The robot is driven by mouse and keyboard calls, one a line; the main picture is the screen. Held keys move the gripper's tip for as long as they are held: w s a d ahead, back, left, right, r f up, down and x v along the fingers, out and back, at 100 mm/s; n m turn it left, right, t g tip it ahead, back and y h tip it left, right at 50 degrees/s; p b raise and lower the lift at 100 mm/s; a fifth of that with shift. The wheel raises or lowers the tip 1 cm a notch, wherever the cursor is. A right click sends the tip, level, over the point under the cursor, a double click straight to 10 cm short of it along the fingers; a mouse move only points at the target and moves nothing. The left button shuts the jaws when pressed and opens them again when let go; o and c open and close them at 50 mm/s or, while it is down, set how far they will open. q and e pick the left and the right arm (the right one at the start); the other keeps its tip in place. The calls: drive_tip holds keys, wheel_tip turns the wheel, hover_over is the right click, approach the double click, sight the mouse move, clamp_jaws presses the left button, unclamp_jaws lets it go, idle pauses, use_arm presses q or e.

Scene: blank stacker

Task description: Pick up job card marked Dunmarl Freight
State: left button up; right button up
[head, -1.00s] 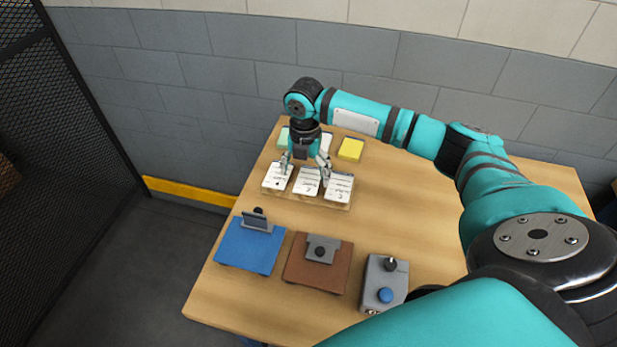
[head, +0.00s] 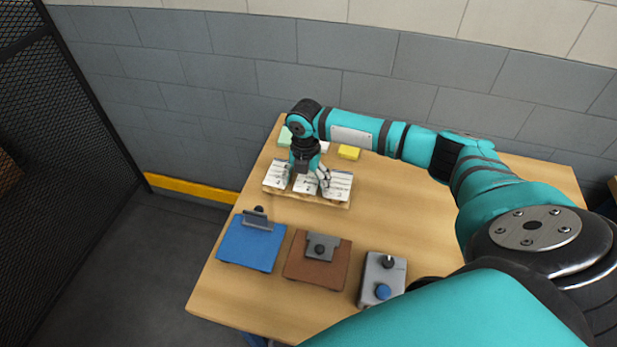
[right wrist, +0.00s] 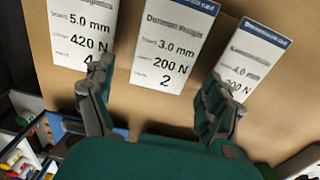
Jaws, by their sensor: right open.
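Three white job cards lie in a row on a tan board (head: 310,201) on the table. The middle card (right wrist: 174,48) has a blurred top line that looks like Dunmarl Freight, with 3.0 mm, 200 N and 2 below. It also shows in the head view (head: 306,187). The left card (right wrist: 84,32) reads 5.0 mm and 420 N; the right card (right wrist: 251,62) reads 4.0 mm and 200 N. My right gripper (right wrist: 160,74) is open and empty, its fingers on either side of the middle card's lower end. It hangs low over the row (head: 308,181). My left gripper is out of view.
A yellow block (head: 349,152) and a green one (head: 284,137) stand behind the cards. Nearer are a blue clamp plate (head: 247,250), a brown clamp plate (head: 318,271) and a grey control box (head: 379,275) with a blue button. The table's right side (head: 410,220) is clear.

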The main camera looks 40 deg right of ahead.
drive_tip(key=shift+f, duration=0.1)
drive_tip(key=c, duration=0.9)
